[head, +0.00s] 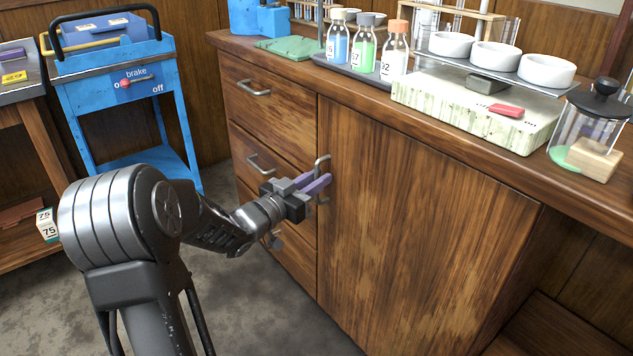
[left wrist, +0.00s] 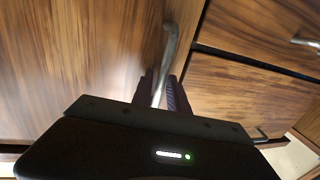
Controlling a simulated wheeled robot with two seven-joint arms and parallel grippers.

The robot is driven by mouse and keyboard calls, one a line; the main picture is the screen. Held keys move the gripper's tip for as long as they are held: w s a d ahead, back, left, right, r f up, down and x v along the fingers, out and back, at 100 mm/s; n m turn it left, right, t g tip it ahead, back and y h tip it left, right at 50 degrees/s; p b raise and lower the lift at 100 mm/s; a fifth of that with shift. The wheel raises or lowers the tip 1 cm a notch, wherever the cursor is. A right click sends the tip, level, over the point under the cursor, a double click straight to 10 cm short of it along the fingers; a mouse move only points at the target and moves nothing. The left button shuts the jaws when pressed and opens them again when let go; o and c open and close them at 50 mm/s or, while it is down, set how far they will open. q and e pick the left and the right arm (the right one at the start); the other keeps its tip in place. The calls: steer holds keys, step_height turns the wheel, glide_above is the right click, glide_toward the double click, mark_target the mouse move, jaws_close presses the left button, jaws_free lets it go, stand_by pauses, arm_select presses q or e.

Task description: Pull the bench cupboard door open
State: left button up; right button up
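The bench cupboard door (head: 410,220) is a wide brown wood panel at the front of the bench. It looks closed, flush with the drawer fronts. Its upright metal handle (head: 322,162) is near the door's left edge; it also shows in the left wrist view (left wrist: 171,42). My left gripper (head: 318,184) is at this handle, with its purple fingers close together on either side of the bar. It looks shut on the handle, whose middle the fingers partly hide. My right gripper is in neither view.
Drawers with metal handles (head: 254,89) stand left of the door. The bench top holds bottles (head: 364,52), white bowls (head: 495,56) and a glass jar (head: 590,120). A blue trolley (head: 125,80) stands at the left. The floor (head: 265,315) before the door looks clear.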

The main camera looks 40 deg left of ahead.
arm_select(q)
steer(key=shift+c, duration=0.6)
jaws_close()
stand_by(0.8)
